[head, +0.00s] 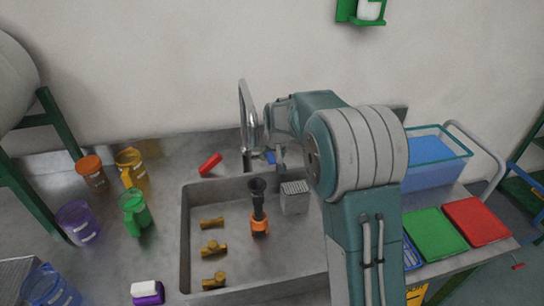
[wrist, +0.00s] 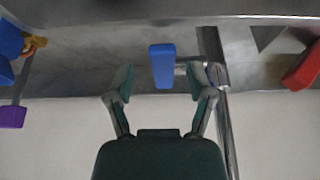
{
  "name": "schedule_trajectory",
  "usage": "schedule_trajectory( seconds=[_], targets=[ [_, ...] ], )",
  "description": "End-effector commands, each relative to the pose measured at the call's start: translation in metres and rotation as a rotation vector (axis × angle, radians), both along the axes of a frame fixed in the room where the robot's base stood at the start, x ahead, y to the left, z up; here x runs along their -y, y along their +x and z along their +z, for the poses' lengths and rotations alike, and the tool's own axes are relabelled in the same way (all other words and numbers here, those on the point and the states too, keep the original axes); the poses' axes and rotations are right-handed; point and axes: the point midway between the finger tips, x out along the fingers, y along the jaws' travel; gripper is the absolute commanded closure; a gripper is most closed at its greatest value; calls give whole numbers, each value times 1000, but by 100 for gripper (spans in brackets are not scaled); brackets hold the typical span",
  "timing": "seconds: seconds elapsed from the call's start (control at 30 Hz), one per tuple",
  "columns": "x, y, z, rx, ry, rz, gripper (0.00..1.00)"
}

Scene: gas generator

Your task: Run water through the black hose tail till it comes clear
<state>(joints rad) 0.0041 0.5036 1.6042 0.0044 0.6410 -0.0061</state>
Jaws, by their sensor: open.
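A black flared piece with an orange end (head: 258,205), which looks like the black hose tail, stands in the metal sink (head: 187,240). The chrome tap (head: 246,115) rises behind the sink, with a small blue lever (head: 270,157) on its right side. My gripper (head: 277,153) is at the lever, partly hidden by my arm in the head view. In the wrist view my gripper (wrist: 159,80) is open, with the blue lever (wrist: 161,66) between its fingers and gaps on both sides. The tap pipe (wrist: 215,90) is right of the fingers. No water shows.
Several brass fittings (head: 212,249) and a grey block (head: 294,197) are in the sink. A red block (head: 210,164) lies behind it. Coloured jugs, including a green one (head: 134,212), stand left. A blue tub (head: 437,158) and coloured boards (head: 435,234) are right.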

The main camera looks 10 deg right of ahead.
Motion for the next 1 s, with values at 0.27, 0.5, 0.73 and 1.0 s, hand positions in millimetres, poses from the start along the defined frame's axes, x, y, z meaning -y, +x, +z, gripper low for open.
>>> schedule_trajectory(
  seconds=[0.27, 0.5, 0.73, 1.0],
  targets=[
    [-2, 3, -8, 1, -1, 1, 31],
    [-2, 3, -8, 1, -1, 1, 89],
    [-2, 3, -8, 0, -1, 2, 100],
    [1, 3, -9, -2, -1, 47, 100]
  ],
)
